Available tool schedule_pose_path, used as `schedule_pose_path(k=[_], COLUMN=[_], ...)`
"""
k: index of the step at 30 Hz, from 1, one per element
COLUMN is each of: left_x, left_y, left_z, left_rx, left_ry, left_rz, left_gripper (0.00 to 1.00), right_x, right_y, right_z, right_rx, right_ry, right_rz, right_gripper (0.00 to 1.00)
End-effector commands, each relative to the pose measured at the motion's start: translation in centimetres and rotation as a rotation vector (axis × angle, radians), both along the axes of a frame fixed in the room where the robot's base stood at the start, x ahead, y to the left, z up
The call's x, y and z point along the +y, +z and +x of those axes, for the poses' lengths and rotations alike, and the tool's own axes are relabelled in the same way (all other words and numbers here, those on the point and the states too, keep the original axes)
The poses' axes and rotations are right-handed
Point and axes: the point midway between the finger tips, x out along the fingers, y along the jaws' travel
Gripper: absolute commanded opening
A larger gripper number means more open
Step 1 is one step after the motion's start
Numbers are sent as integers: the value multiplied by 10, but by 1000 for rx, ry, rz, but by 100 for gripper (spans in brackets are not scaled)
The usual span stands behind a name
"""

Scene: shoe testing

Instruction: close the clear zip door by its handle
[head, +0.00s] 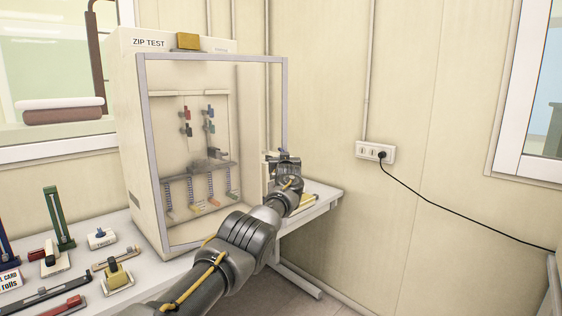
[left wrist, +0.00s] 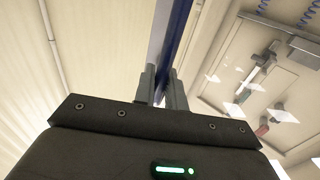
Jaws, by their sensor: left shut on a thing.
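The clear zip door (head: 213,56) is a see-through panel in a grey-blue frame on the white ZIP TEST cabinet (head: 128,130). Its right edge stands out from the cabinet front, so it is partly open. My left gripper (head: 288,172) is at this free right edge. In the left wrist view my left gripper (left wrist: 162,78) has one finger on each side of a dark blue upright bar (left wrist: 178,40) at the door's edge, which I take as the handle; the exact grip point is partly hidden by the fingers. My right gripper is not in view.
Zip samples (head: 198,185) hang inside the cabinet, behind the panel. The white table (head: 118,262) holds several small testing tools (head: 57,220) at the left. A wall socket (head: 375,152) with a black cable is at the right. Floor space right of the table is clear.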

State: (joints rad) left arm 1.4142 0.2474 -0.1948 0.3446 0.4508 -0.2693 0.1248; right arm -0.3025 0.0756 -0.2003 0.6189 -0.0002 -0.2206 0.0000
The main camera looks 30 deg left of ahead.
Motion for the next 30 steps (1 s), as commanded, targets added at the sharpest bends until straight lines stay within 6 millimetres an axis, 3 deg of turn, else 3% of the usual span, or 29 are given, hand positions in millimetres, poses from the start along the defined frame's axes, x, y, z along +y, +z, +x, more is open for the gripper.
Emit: schedule_pose_path(k=[13, 14, 17, 30], left_x=[-4, -4, -3, -4], left_y=[0, 0, 0, -2], left_z=[2, 2, 2, 1], left_rx=[1, 1, 1, 0], left_ry=[-8, -8, -7, -4], left_rz=[1, 1, 1, 1], left_gripper=[0, 16, 29, 30], right_x=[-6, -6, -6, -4], right_y=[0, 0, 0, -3], right_z=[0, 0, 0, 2], right_rx=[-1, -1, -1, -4], right_ry=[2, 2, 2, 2], right_rz=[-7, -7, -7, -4], right_gripper=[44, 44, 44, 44])
